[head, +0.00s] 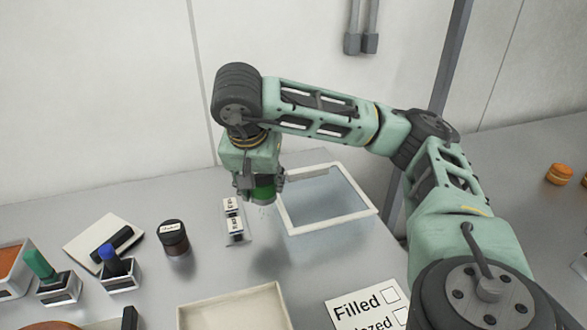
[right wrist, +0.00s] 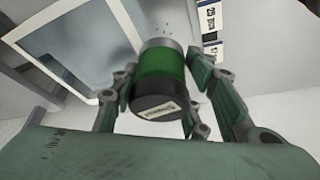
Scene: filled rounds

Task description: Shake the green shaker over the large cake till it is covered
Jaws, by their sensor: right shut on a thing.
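My right gripper (head: 259,182) is shut on the green shaker (head: 264,191) and holds it above the grey table, between a small label stand and a white-framed clear box. In the right wrist view the shaker (right wrist: 165,65) has a green band, a dark base with a pale label and a grey top. The grey top points away from my wrist, downward, and a few dark specks show beyond it. I cannot make out a large cake under the shaker. A brown rounded edge (head: 50,325) shows at the bottom left, too cut off to identify. My left gripper is not in view.
The white-framed box (head: 366,212) stands right of the shaker, the label stand (head: 233,224) left. A dark jar (head: 173,239), green stamp (head: 41,267) and blue stamp (head: 111,261) stand further left. A cream tray (head: 190,316) and a "Filled" card (head: 360,307) lie in front.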

